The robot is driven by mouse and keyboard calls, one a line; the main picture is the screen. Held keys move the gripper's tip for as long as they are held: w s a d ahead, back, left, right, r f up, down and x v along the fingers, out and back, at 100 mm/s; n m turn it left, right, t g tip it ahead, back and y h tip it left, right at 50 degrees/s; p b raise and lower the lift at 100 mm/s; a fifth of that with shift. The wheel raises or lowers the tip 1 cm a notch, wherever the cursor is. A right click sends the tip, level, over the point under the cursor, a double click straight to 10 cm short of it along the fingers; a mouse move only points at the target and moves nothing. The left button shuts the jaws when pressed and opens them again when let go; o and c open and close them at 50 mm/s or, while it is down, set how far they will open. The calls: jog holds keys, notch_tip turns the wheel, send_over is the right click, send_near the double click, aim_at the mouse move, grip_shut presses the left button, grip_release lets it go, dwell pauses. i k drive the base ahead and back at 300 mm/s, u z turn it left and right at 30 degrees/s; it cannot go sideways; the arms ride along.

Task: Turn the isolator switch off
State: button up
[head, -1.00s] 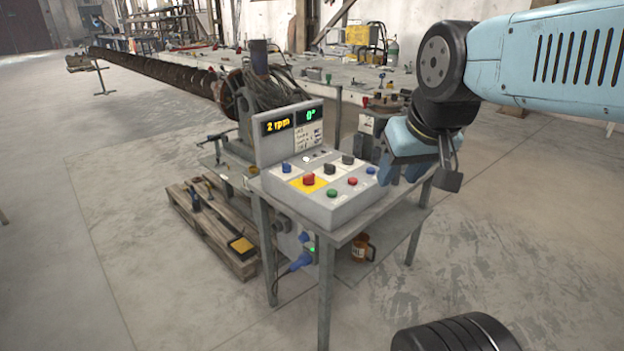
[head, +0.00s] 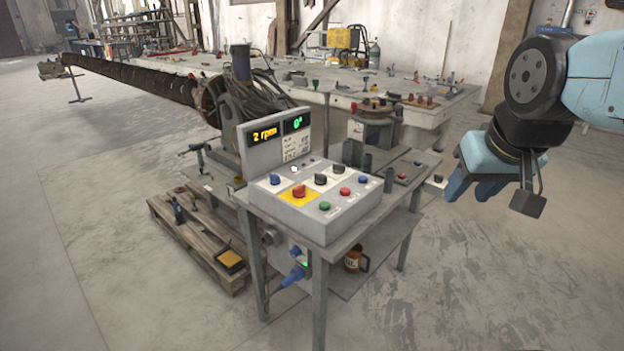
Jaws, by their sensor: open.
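A grey control box (head: 345,205) stands on a metal stand. A red knob on a yellow plate (head: 299,191), which looks like the isolator switch, is on its sloped top; I cannot read its label or exact setting. The display panel (head: 279,130) behind it is lit, showing "2 rpm" in yellow and "0°" in green. My gripper (head: 470,189) is open, with nothing seen between its blue fingers. It hangs in the air to the right of the box, clear of the knob.
Blue, black, green and red controls surround the red knob. A blue plug (head: 295,273) and an orange-brown mug (head: 355,259) are lower on the stand. A pallet with tools (head: 195,230) lies to the left. A long workbench (head: 440,100) is behind. The right-hand floor is open.

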aim_at(298, 192)
jog(key=z, duration=0.1)
jog(key=i, duration=1)
jog(key=u, duration=0.1)
